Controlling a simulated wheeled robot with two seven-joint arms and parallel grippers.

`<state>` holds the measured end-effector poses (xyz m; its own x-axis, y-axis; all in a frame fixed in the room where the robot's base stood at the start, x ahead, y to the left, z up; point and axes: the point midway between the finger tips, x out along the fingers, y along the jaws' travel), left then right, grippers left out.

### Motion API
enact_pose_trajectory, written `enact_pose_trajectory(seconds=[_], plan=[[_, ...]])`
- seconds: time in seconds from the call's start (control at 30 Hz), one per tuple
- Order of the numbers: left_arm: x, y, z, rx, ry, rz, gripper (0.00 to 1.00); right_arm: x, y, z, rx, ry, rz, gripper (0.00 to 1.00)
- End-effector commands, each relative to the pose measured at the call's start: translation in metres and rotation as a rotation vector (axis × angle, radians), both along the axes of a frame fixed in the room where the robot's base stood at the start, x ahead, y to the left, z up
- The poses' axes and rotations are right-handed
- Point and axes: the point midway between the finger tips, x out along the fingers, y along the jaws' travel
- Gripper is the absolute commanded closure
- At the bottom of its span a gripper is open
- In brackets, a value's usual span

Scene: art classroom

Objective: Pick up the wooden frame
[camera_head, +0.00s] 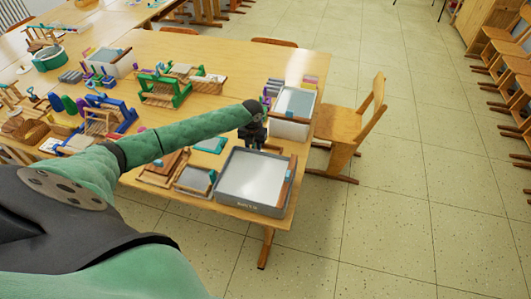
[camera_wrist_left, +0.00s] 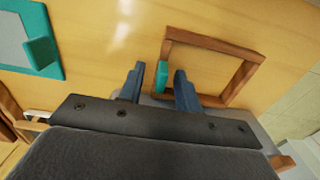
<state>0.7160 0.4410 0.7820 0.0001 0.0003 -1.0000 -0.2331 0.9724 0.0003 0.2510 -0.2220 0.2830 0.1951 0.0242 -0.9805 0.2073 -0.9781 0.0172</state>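In the left wrist view, the wooden frame (camera_wrist_left: 211,40) is an open brown rectangle lying on the table (camera_wrist_left: 110,45). A teal piece (camera_wrist_left: 162,76) sits at its left bar. My left gripper (camera_wrist_left: 159,70) is open, its two dark fingers apart, with the teal piece and the end of that bar showing between them. The near side of the frame is partly hidden behind the right finger and gripper body. In the head view, my left gripper (camera_head: 252,142) is over the table between two trays, and the frame is mostly hidden there. My right gripper is not in view.
A grey tray (camera_head: 250,208) stands just in front of the left gripper, at the table corner. Another tray (camera_head: 290,128) stands behind it. Looms (camera_head: 160,92) and small tools crowd the table to the left.

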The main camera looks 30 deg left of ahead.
Motion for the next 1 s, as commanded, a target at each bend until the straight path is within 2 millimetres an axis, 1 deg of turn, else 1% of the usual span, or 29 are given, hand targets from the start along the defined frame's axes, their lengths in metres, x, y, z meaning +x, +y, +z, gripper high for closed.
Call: enact_pose_trajectory(seconds=[0.03,0.1,0.17,0.47,0.63,0.67,0.7,0.77,0.87,1.0], plan=[[0.0,0.0,0.0,0.0,0.0,0.0,0.75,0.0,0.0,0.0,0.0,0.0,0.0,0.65],[0.0,0.0,0.0,0.0,0.0,0.0,0.89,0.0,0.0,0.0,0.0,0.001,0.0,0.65],[0.0,0.0,0.0,0.0,0.0,0.0,1.0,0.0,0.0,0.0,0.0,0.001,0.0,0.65],[0.0,0.0,0.001,0.0,0.0,0.0,1.0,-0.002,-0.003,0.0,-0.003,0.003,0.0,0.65],[0.001,0.001,0.008,0.0,-0.002,0.001,1.0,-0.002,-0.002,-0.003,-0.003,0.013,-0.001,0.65],[0.001,0.001,0.012,0.0,-0.002,0.001,1.0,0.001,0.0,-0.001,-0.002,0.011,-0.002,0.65],[0.001,0.001,0.017,0.0,-0.002,0.0,1.0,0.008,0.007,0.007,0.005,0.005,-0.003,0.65],[0.001,0.001,0.027,0.002,-0.003,0.0,1.0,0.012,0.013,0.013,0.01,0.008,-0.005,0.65],[0.001,0.001,0.049,0.001,-0.005,0.0,1.0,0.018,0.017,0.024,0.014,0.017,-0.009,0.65],[0.001,0.001,0.084,0.002,-0.005,-0.001,1.0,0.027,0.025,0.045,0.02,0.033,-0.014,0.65]])
